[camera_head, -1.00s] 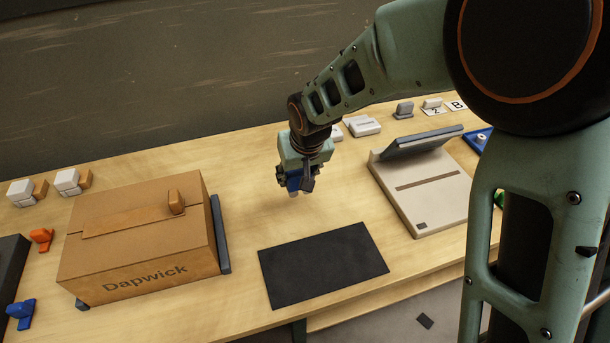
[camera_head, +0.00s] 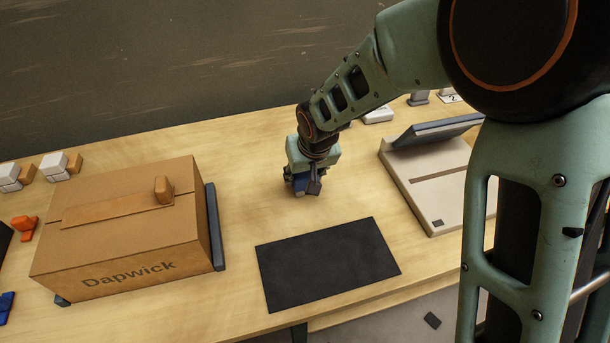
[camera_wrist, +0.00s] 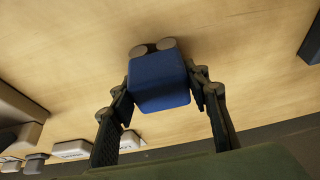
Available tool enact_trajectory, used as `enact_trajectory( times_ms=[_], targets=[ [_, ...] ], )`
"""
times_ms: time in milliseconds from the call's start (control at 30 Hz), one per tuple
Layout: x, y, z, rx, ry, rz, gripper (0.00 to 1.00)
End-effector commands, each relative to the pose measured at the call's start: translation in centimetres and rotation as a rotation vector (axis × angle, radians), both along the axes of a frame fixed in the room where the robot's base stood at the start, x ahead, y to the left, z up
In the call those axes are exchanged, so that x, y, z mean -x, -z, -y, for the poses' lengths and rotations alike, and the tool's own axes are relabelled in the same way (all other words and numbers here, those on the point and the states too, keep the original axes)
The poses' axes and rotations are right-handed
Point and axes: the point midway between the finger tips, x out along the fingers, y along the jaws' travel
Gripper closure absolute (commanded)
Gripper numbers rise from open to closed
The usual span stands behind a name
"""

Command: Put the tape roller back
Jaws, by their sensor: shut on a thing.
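My gripper (camera_head: 306,188) is shut on a blue block (camera_wrist: 160,82) with two grey round pieces at its far end. It looks like the tape roller, though its full shape is hidden by the fingers. In the head view the blue block (camera_head: 299,183) is low over the bare wood, just behind the black mat (camera_head: 328,263). I cannot tell whether it touches the table. A closed cardboard box (camera_head: 120,235) stands to the left, with a tape strip along its top and a small brown piece (camera_head: 164,190) at the strip's right end.
An orange tool (camera_head: 23,227) and a blue tool (camera_head: 6,305) lie left of the box. White and brown blocks (camera_head: 54,166) stand at the back left. A beige device with a raised grey panel (camera_head: 440,180) stands at the right.

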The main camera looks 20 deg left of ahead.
Motion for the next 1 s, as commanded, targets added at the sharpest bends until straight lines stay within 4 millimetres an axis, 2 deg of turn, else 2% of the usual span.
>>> enact_trajectory(
  times_ms=[167,200,333,600,767,1000],
  targets=[
    [0.0,0.4,0.0,-0.001,0.001,0.001,0.80],
    [0.0,0.3,0.0,0.000,0.001,0.000,0.55],
    [0.0,0.3,0.0,0.000,0.001,0.000,0.41],
    [0.0,0.3,0.0,0.000,0.001,0.000,0.40],
    [0.0,-0.5,0.1,-0.001,0.001,0.001,0.40],
    [1.2,-4.6,1.1,-0.003,0.002,0.004,0.40]
  ],
)
